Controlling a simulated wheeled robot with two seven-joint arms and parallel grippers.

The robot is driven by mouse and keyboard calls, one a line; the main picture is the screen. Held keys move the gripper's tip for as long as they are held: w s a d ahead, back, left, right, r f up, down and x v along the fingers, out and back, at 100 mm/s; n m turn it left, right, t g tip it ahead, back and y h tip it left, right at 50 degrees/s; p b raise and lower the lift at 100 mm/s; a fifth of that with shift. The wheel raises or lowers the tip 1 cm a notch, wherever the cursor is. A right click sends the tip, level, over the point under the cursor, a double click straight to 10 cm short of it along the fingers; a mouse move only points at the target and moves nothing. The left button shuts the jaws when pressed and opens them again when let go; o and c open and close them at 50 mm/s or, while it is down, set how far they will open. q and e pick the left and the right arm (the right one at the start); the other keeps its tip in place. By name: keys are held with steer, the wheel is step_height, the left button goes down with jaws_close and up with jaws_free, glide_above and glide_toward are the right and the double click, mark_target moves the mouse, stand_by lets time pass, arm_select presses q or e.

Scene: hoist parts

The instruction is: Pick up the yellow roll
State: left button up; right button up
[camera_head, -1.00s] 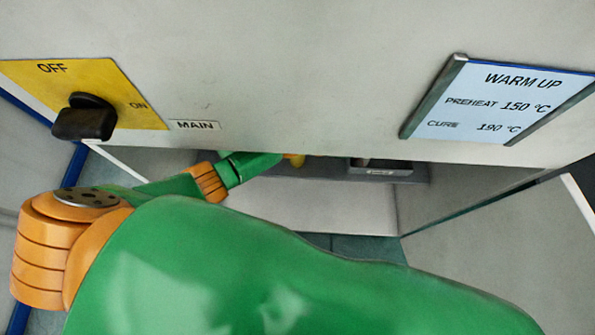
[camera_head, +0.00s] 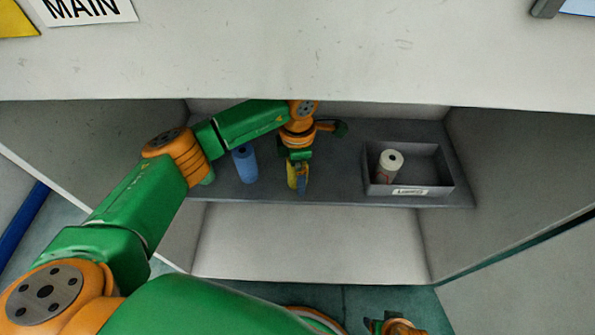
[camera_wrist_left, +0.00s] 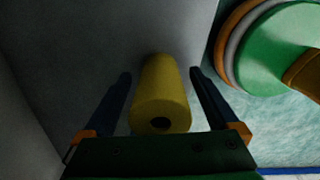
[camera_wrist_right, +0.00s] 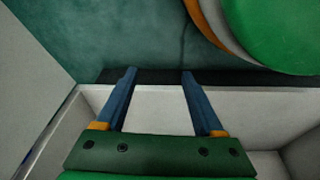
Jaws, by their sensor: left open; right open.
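The yellow roll (camera_head: 291,176) stands on the dark shelf, partly hidden behind my left gripper in the head view. In the left wrist view the yellow roll (camera_wrist_left: 161,92) lies between the two fingers, with its end hole facing the palm. My left gripper (camera_wrist_left: 160,78) is open, one finger on each side of the roll. Small gaps show between the fingers and the roll. My right gripper (camera_wrist_right: 158,75) is open and empty in the right wrist view, beside a pale panel. In the head view only part of my right arm shows at the bottom edge.
A blue roll (camera_head: 244,164) stands on the shelf (camera_head: 340,198) left of the yellow roll. A grey labelled tray (camera_head: 425,183) at the right holds a white roll (camera_head: 391,161). Cabinet walls enclose the shelf at both sides, with a panel (camera_head: 300,60) above.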

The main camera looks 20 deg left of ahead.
arm_select(q)
jaws_close()
steer(key=shift+r, duration=0.15)
